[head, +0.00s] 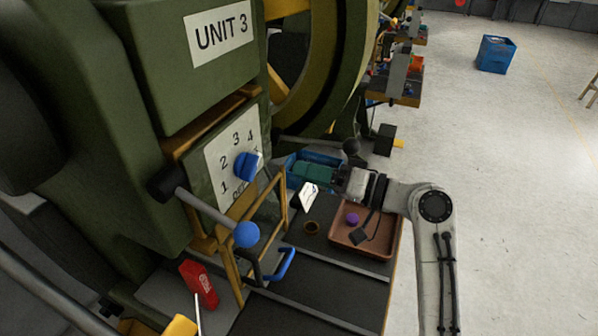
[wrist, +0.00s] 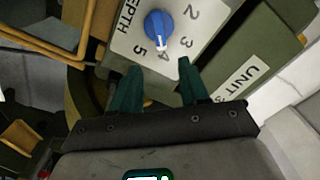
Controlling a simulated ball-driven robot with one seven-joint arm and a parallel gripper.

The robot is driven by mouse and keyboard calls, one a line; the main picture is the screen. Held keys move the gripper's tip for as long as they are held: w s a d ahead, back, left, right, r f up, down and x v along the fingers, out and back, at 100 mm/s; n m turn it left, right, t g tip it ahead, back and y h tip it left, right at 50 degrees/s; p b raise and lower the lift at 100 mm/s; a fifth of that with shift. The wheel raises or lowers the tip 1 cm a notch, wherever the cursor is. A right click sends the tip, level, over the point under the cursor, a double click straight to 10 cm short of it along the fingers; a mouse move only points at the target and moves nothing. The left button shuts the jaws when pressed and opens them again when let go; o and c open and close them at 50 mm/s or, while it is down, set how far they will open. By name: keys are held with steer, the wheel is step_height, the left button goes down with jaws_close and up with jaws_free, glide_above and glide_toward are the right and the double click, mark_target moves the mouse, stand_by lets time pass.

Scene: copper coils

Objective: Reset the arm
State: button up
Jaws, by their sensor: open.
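My arm reaches in from the right in the head view, bent at the elbow. My gripper (head: 306,172) points left toward the green machine, above the blue bin. In the wrist view my gripper (wrist: 158,83) shows two green fingers standing apart, with nothing between them. Beyond the fingertips is the blue knob (wrist: 158,27) on the white dial plate with numbers. The knob (head: 247,165) also shows in the head view, left of the gripper and apart from it.
A lever with a blue ball (head: 246,234) sticks out from the machine. A yellow frame (head: 273,215) stands before it. Below my arm are a blue bin (head: 296,160) and a brown tray (head: 374,243) holding a purple ball. The floor (head: 530,180) at right is open.

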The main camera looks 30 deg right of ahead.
stand_by(0.5)
steer(key=s+a+f+g+h, duration=0.1)
steer(key=s+f+g+h, duration=0.1)
steer(key=s+f, duration=0.35)
steer(key=s+a+f+n+g+h, duration=0.1)
steer(key=s+a+f+g, duration=0.15)
steer(key=f, duration=0.65)
steer(key=s+f+g+h, duration=0.2)
steer(key=s+f+g, duration=0.15)
steer(key=f, duration=0.35)
steer(key=s+d+f+g+h, duration=0.2)
steer(key=s+f+h, duration=0.1)
steer(key=s, duration=0.6)
steer(key=s+d+f+n+g+h, duration=0.1)
steer(key=s+d+f+g+h, duration=0.1)
steer(key=s, duration=0.8)
steer(key=shift+s+f+g+h, duration=0.2)
steer(key=shift+f+g+h, duration=0.2)
steer(key=shift+f+g, duration=0.45)
